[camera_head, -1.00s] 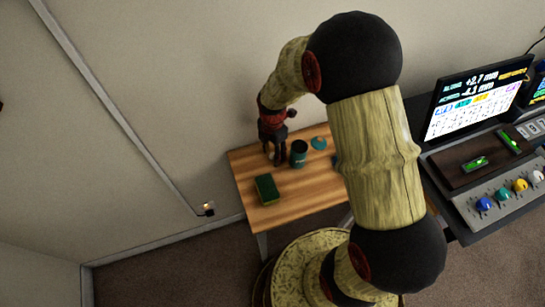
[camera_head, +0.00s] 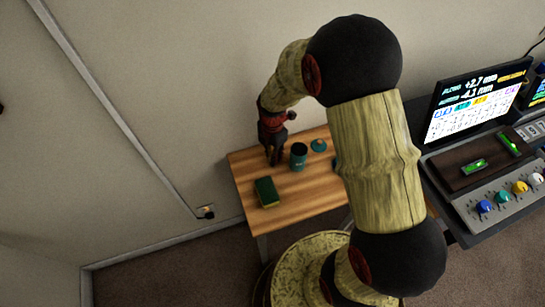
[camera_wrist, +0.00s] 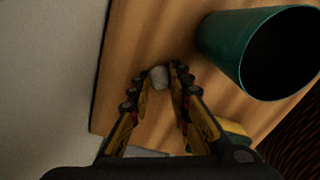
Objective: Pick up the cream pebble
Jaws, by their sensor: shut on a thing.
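The cream pebble (camera_wrist: 159,77) is a small pale lump in the wrist view, between the fingertips of my gripper (camera_wrist: 158,84). My gripper is shut on it, with a finger on each side. In the head view my gripper (camera_head: 274,158) points down at the wooden table (camera_head: 300,206), at its back left, and the pebble cannot be made out there. Whether the pebble touches the table top is not clear.
A teal cup (camera_head: 299,156) stands close to the right of my gripper; it also shows in the wrist view (camera_wrist: 222,45). A teal round lid-like thing (camera_head: 318,145) lies behind it. A green and yellow sponge (camera_head: 267,192) lies nearer the front left. The wall is close behind.

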